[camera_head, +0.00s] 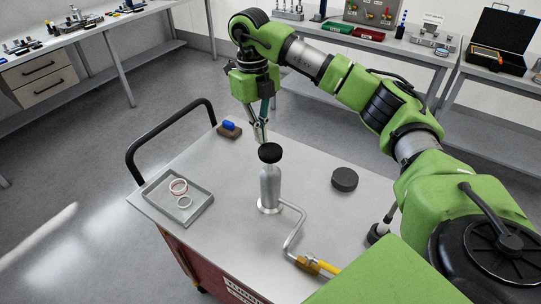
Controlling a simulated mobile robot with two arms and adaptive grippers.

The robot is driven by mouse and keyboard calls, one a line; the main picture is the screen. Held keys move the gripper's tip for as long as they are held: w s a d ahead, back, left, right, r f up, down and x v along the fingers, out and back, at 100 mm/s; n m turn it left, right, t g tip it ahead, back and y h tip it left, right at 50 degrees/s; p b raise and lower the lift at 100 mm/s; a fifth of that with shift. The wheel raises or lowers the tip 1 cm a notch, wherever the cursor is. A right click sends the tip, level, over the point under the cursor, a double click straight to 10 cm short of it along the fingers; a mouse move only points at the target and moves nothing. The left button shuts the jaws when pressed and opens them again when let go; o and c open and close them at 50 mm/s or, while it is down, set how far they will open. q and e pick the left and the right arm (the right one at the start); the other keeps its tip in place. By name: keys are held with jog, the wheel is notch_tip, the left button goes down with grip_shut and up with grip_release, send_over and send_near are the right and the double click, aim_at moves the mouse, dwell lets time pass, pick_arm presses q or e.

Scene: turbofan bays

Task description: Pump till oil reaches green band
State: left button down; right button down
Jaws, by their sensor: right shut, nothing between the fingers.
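A silver pump cylinder (270,187) with a black round knob (270,153) on top stands upright on the cart. A bent metal pipe (293,228) runs from its base to a brass fitting with a yellow part (318,266) at the cart's front. My right gripper (262,139) points down just above or behind the black knob, with its fingers shut and empty. I cannot tell whether its tips touch the knob. No oil gauge or green band can be made out. My left gripper is not in view.
The grey cart top (225,250) also bears a shallow tray (182,214) with rings, a black round cap (344,179) and a brown block with a blue part (229,129). A black handle (131,152) rises at the cart's left. Benches stand behind.

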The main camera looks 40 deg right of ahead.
notch_tip(320, 180, up, 10)
jog(key=w, duration=0.1)
jog(key=shift+f, duration=0.15)
dwell(2.0)
